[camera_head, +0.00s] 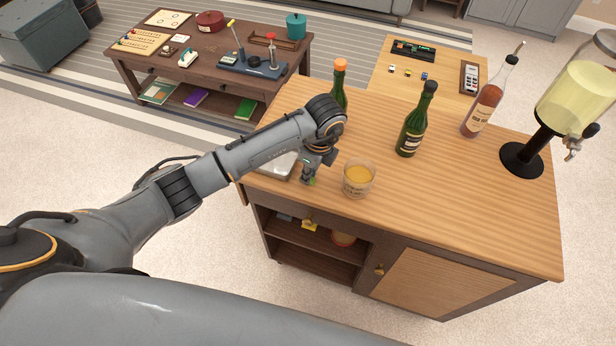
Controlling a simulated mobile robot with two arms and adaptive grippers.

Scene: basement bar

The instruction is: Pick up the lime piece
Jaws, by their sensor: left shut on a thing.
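My left gripper (309,177) reaches in from the left and points down over the front left of the wooden bar top. It is shut on a small green lime piece (312,181), of which only a bit shows at the fingertips. A light tray (272,168) lies just left of the gripper, partly hidden behind my arm. I cannot tell whether the lime piece touches the surface. My right gripper is not in view.
A glass of amber drink (358,178) stands just right of the gripper. A green bottle with an orange cap (340,85) stands behind my arm. A dark green bottle (413,125), a brown bottle (483,108) and a drink dispenser (572,100) stand farther right. The bar's front right is clear.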

